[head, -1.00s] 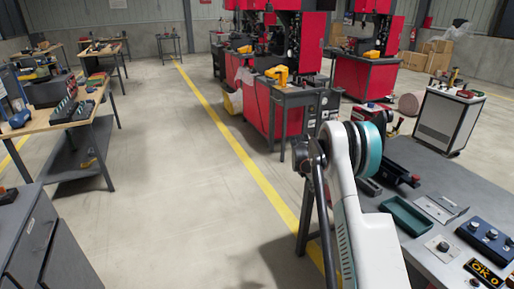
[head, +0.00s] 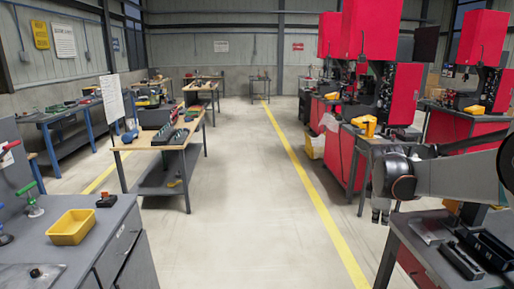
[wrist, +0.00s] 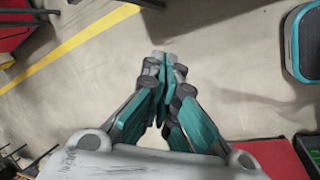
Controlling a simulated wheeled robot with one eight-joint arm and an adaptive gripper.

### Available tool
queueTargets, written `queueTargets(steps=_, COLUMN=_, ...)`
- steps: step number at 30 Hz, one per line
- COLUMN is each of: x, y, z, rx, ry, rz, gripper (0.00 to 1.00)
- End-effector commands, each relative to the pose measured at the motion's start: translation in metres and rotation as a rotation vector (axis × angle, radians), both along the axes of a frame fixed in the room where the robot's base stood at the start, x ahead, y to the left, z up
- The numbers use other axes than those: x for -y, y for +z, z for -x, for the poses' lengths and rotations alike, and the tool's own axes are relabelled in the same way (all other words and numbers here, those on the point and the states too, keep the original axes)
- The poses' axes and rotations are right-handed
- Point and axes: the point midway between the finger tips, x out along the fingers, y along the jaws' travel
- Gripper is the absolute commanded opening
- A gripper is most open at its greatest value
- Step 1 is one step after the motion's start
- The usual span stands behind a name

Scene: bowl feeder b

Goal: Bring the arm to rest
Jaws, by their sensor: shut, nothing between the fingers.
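My arm (head: 450,178) reaches in from the right edge of the head view, over the grey bench on that side. A small grey part hangs below its dark joint in that view, but the fingers are not clear there. In the wrist view, my gripper (wrist: 163,62) has its teal and grey fingers drawn together at the tips. It is shut with nothing between the tips. Bare concrete floor (wrist: 235,75) lies beyond the fingers.
Red machines (head: 375,30) stand behind my arm at right. A grey bench (head: 420,245) is below the arm. A yellow bin (head: 71,227) sits on a grey cabinet at left. A wooden-topped workbench (head: 160,137) stands beyond. The central floor beside the yellow line is clear.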

Motion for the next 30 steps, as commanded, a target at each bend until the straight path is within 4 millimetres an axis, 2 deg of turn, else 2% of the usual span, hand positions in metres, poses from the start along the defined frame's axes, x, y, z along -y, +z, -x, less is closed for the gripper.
queueTargets(steps=1, x=-0.012, y=0.011, z=0.014, rx=0.025, ry=-0.03, rz=-0.02, gripper=0.0)
queueTargets(steps=6, x=-0.045, y=0.039, z=0.056, rx=0.108, ry=-0.147, rz=-0.096, gripper=0.0)
queueTargets(steps=15, x=-0.098, y=0.065, z=0.137, rx=0.239, ry=-0.355, rz=-0.251, gripper=0.0)
queueTargets(steps=23, x=-0.136, y=0.065, z=0.209, rx=0.329, ry=-0.538, rz=-0.406, gripper=0.0)
queueTargets(steps=30, x=-0.164, y=0.048, z=0.27, rx=0.393, ry=-0.703, rz=-0.556, gripper=0.0)
